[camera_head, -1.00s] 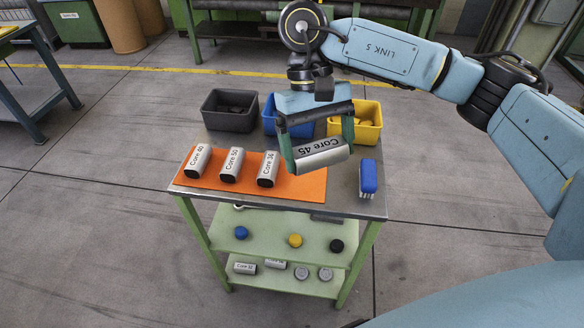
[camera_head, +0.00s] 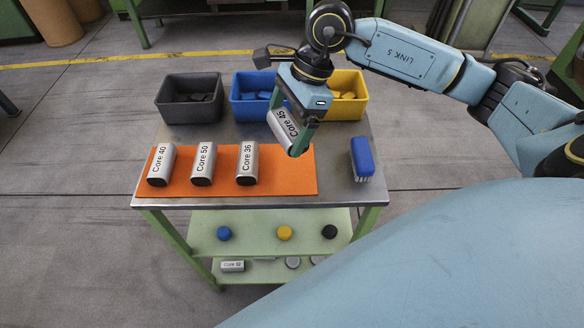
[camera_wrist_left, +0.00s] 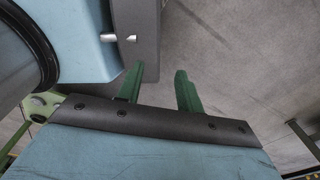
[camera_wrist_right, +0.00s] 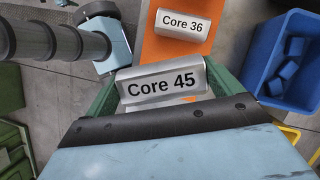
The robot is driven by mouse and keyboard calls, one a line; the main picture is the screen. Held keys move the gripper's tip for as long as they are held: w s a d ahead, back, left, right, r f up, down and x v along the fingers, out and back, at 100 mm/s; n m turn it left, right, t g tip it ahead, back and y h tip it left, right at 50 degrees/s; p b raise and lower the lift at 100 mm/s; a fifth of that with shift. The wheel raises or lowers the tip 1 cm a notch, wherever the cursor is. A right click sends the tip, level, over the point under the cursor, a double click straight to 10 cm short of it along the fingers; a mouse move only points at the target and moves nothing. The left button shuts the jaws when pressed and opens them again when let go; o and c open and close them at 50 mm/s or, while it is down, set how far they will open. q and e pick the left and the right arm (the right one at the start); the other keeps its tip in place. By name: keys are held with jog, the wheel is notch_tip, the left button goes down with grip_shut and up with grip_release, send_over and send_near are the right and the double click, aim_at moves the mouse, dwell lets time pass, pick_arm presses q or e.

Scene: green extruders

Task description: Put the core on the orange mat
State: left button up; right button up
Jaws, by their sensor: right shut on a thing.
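The core labelled Core 45 (camera_head: 286,128) is a silver block held by my right gripper (camera_head: 290,130), above the back right part of the orange mat (camera_head: 282,178). It is tilted in the head view. The right wrist view also shows Core 45 (camera_wrist_right: 163,86) between the fingers, with the mat (camera_wrist_right: 165,48) beyond it. Core 40 (camera_head: 161,165), Core 50 (camera_head: 204,164) and Core 36 (camera_head: 247,164) stand in a row on the mat. My left gripper (camera_wrist_left: 157,86) shows only in the left wrist view, its fingers apart and empty.
Grey (camera_head: 162,98), blue (camera_head: 237,96) and yellow (camera_head: 359,90) bins with dark, blue and yellow pieces stand along the table's back. A blue brush (camera_head: 362,158) lies right of the mat. The lower shelf (camera_head: 258,222) holds coloured caps. The mat's right end is bare.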

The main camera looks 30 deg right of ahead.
jog(key=m, duration=0.1)
jog(key=d+m+t, duration=0.1)
jog(key=m, duration=0.1)
jog(key=shift+w+f+b, duration=0.15)
jog(key=shift+f+b, duration=0.15)
jog(key=shift+f, duration=0.1)
jog(key=shift+w+d+f+m+t+h, duration=0.2)
jog(key=shift+d+m+t+h, duration=0.15)
jog(key=shift+m, duration=0.45)
notch_tip(320, 180, down, 6)
jog(key=shift+f+b, duration=0.15)
jog(key=shift+b, duration=0.25)
notch_tip(320, 180, down, 4)
jog(key=shift+r, duration=0.2)
pick_arm(q)
jog(key=shift+w+a+f, duration=0.15)
jog(key=shift+w+f, duration=0.55)
jog(key=shift+f, duration=0.2)
pick_arm(e)
jog(key=shift+a, duration=0.1)
pick_arm(q)
jog(key=shift+f, duration=0.1)
pick_arm(e)
jog(key=shift+f+b, duration=0.1)
jog(key=shift+b, duration=0.2)
jog(key=o, duration=1)
jog(key=shift+c, duration=0.2)
pick_arm(q)
jog(key=shift+w+a, duration=0.2)
